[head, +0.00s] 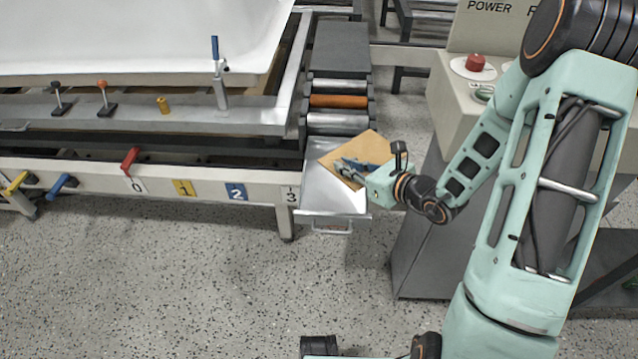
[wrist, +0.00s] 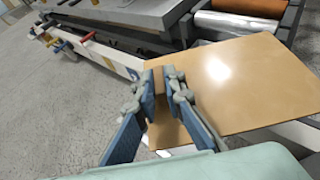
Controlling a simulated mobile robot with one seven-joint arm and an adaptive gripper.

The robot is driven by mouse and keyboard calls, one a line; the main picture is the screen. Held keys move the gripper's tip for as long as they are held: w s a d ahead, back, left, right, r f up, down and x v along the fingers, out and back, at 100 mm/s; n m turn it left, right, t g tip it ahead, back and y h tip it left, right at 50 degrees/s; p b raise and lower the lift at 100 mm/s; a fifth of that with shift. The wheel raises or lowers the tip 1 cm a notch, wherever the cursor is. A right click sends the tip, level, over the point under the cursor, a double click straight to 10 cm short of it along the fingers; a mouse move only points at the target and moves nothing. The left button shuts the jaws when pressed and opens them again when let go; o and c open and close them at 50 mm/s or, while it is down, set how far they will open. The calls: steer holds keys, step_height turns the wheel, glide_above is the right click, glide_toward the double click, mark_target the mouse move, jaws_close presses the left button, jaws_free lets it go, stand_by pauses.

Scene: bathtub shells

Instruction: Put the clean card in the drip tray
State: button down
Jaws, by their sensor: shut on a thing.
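My gripper (head: 349,168) is shut on the edge of a plain tan card (head: 371,144). In the wrist view the card (wrist: 240,80) extends out to the right from between the blue fingers (wrist: 160,92). The drip tray (head: 330,200) is a silver metal tray with a front handle, at the end of the roller track. In the head view the card is over the tray's right part and hides some of it. I cannot tell whether the card touches the tray. No marks show on the card's visible face.
A grey control box (head: 478,95) with a red button (head: 475,62) stands at the right. Rollers (head: 338,101) lie behind the tray. The bench rail (head: 210,187) with coloured levers and numbered tags runs left. The speckled floor (head: 180,290) in front is clear.

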steer(key=shift+w+a+f+b, duration=0.7)
steer(key=shift+a+f+b, duration=0.15)
steer(key=shift+a+f, duration=1)
steer(key=shift+w+a+f+b, duration=0.85)
steer(key=shift+a+f, duration=0.7)
steer(key=shift+f, duration=0.5)
steer(key=shift+w+a+f+b, duration=0.6)
steer(key=shift+a+f+b, duration=0.3)
steer(key=shift+a+f, duration=0.95)
steer(key=shift+d+f, duration=0.1)
steer(key=shift+d, duration=0.05)
steer(key=shift+f+b, duration=0.5)
steer(key=shift+f, duration=0.15)
steer(key=c, duration=2)
jaws_free()
